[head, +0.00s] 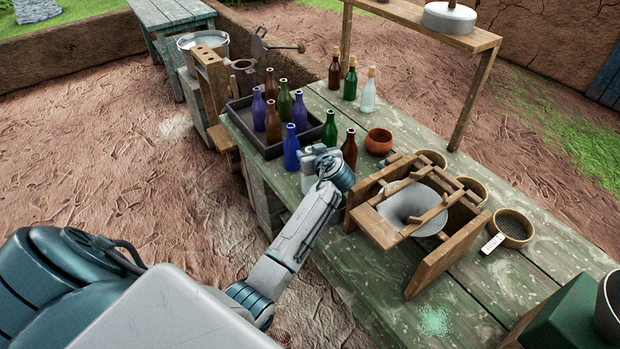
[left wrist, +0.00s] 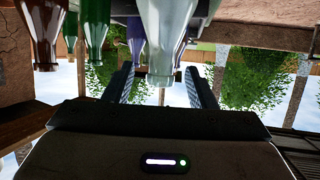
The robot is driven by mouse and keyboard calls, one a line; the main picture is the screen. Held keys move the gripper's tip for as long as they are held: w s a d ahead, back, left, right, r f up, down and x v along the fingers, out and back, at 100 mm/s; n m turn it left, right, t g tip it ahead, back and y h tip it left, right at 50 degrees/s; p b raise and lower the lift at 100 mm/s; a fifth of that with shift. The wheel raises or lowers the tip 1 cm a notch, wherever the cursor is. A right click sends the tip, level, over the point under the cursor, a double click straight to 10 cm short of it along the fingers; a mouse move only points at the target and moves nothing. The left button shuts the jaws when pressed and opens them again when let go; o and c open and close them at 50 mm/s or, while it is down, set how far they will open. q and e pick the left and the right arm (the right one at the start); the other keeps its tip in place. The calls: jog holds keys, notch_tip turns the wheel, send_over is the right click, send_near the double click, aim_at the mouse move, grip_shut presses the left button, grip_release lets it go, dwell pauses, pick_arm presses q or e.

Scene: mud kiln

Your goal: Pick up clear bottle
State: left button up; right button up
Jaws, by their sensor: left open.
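My left gripper (head: 318,160) reaches over the near edge of the green bench, among the bottles in front of the tray. In the left wrist view its two fingers (left wrist: 159,84) are apart. A clear bottle (left wrist: 161,40) stands between them, its neck pointing down in that upside-down picture; I cannot tell whether either finger touches it. In the head view the gripper mostly hides this bottle, and only a pale part (head: 308,182) shows beside the blue bottle (head: 291,149). Another clear bottle (head: 368,94), with a cork, stands farther back on the bench.
Green (head: 329,131) and brown (head: 349,150) bottles stand close by the gripper. A dark tray (head: 246,133) holds several bottles.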

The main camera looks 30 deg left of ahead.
pick_arm(q)
jog(key=shift+c, duration=0.6)
grip_shut()
jog(key=shift+r, duration=0.2)
